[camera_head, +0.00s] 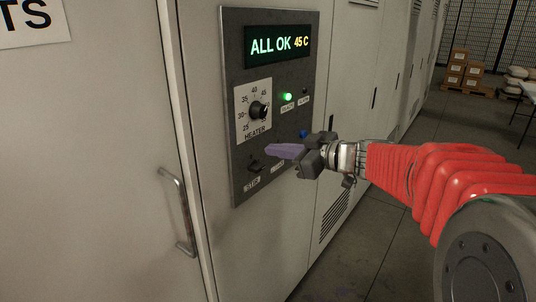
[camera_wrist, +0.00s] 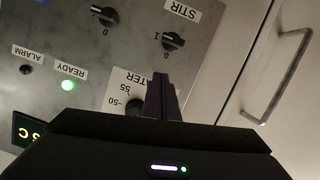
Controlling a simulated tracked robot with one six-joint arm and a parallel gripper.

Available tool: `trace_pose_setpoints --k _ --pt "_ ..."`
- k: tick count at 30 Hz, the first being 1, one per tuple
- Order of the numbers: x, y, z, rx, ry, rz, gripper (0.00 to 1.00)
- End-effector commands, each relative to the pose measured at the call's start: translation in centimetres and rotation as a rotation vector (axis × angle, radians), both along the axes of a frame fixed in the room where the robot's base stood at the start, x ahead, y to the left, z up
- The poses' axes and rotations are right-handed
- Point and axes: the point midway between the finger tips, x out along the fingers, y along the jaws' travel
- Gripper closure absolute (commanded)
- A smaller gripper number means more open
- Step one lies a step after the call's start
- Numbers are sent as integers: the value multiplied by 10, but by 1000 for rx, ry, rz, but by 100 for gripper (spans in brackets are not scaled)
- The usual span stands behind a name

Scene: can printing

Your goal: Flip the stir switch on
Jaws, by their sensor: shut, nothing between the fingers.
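The stir switch (camera_head: 254,165) is a small dark rotary knob low on the left of the grey control panel (camera_head: 240,60), above its white label. In the wrist view the stir switch (camera_wrist: 173,41) sits beside the "STIR" label, with marks 1 and 0 next to it. I cannot tell for certain which mark it points to. My gripper (camera_head: 270,150) is shut and empty, with its purple fingertips in front of the panel, just right of and slightly above the switch. In the wrist view the fingertips (camera_wrist: 160,76) are apart from the switch.
The heater dial (camera_head: 258,110) is above my fingertips. A second dark knob (camera_wrist: 104,15) is beside the stir switch. A green ready light (camera_head: 287,97) glows under the display (camera_head: 279,45), which reads ALL OK 45 C. A door handle (camera_head: 179,210) projects at left.

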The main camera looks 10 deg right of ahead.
Motion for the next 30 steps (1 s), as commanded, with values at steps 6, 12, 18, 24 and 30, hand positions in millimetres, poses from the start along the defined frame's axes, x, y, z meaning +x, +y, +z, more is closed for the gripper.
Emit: trace_pose_setpoints --k 6,12,18,24,30 --pt "-27 -26 9 1 -1 -4 100" --pt "-42 -39 13 1 0 -1 100" --pt "-45 -42 15 1 1 0 100" --pt "-45 -42 15 1 1 1 100" --pt "-39 -49 12 -50 -31 -21 100"
